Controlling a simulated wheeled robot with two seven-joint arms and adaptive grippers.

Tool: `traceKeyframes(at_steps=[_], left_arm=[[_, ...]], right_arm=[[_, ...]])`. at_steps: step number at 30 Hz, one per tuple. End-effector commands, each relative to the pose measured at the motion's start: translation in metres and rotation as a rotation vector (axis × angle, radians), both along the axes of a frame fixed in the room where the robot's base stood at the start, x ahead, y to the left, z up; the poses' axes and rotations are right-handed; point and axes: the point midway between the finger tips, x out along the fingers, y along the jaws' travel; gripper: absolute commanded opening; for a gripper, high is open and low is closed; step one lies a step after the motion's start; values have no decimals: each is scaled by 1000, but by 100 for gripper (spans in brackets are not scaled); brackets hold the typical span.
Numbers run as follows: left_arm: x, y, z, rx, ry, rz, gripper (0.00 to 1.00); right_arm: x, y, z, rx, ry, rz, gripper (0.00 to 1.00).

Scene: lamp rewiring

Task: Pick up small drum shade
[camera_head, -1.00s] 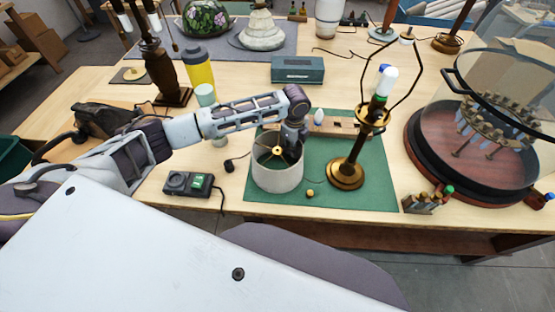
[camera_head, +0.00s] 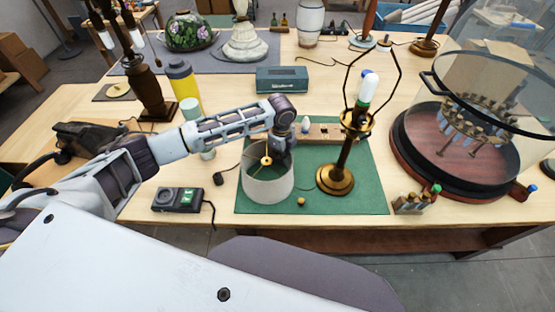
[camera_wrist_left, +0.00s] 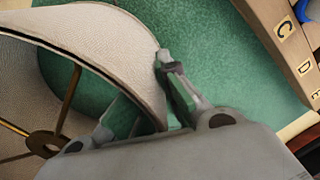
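The small drum shade (camera_head: 268,187), pale with an open top and a brass spider fitting, stands upright on the green mat (camera_head: 368,198). My left gripper (camera_head: 281,158) reaches down to its far right rim. In the left wrist view, the shade wall (camera_wrist_left: 118,45) runs between the two fingers of the left gripper (camera_wrist_left: 158,88). The fingers lean in toward each other, and the right one touches the wall. The other fingertip is hidden behind the wall. The shade appears to rest on the mat. My right gripper is out of view.
A brass lamp (camera_head: 336,178) with a bare bulb and tall harp stands right of the shade. A lettered wooden block (camera_head: 320,133) lies behind it. A black device (camera_head: 177,199) sits at left, and a large glass dome (camera_head: 480,90) at right.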

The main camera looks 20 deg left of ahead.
Motion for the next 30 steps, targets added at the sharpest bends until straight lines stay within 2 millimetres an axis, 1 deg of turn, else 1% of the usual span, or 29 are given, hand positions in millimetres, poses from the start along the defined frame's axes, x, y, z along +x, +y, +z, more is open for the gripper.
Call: traceKeyframes(at_steps=[5,8,18,21,25,30], left_arm=[[1,0,13,-1,-4,1,0],[1,0,24,-1,-4,0,0],[1,0,74,-1,-4,0,0],[1,0,85,-1,-3,0,0],[1,0,95,-1,-1,0,0],[1,0,99,-1,-1,0,0]], right_arm=[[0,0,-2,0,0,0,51],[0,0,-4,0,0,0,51],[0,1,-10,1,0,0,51],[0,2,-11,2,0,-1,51],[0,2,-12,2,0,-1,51],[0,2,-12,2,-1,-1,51]])
